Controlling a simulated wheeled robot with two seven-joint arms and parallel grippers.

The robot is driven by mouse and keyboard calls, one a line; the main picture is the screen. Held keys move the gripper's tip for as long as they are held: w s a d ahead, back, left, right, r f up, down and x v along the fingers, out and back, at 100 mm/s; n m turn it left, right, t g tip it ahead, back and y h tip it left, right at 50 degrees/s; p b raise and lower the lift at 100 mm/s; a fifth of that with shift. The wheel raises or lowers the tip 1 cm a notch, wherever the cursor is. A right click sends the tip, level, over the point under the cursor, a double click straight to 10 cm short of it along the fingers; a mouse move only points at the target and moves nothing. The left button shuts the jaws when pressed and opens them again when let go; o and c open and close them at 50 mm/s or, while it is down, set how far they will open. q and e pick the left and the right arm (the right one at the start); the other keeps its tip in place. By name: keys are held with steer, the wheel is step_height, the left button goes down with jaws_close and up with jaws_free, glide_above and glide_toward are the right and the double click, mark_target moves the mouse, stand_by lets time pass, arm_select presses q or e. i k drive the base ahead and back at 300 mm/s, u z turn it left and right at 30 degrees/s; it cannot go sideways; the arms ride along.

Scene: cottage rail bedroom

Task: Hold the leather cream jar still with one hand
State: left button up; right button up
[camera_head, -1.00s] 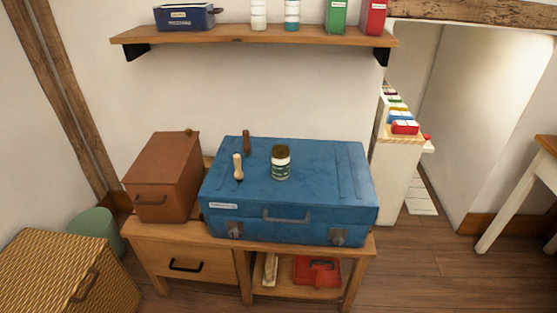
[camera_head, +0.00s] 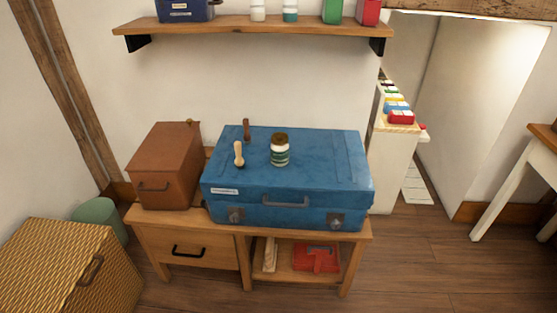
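The likely leather cream jar (camera_head: 280,150) is a small white jar with a dark brown lid and a green label. It stands upright on the flat top of a blue suitcase (camera_head: 330,170). Its label is too small to read. Neither of my grippers shows in the head view, and nothing is touching the jar.
A wooden-handled brush (camera_head: 239,154) and a brown-handled tool (camera_head: 246,130) are on the suitcase, left of the jar. A brown box (camera_head: 165,165) stands left of the suitcase on the wooden bench (camera_head: 150,222). A wall shelf (camera_head: 250,26) hangs above. The floor at right is partly clear.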

mark_target(280, 154)
steer(key=k, duration=1.1)
steer(key=z, duration=0.65)
steer(key=i, duration=1.7)
steer(key=u, duration=0.85)
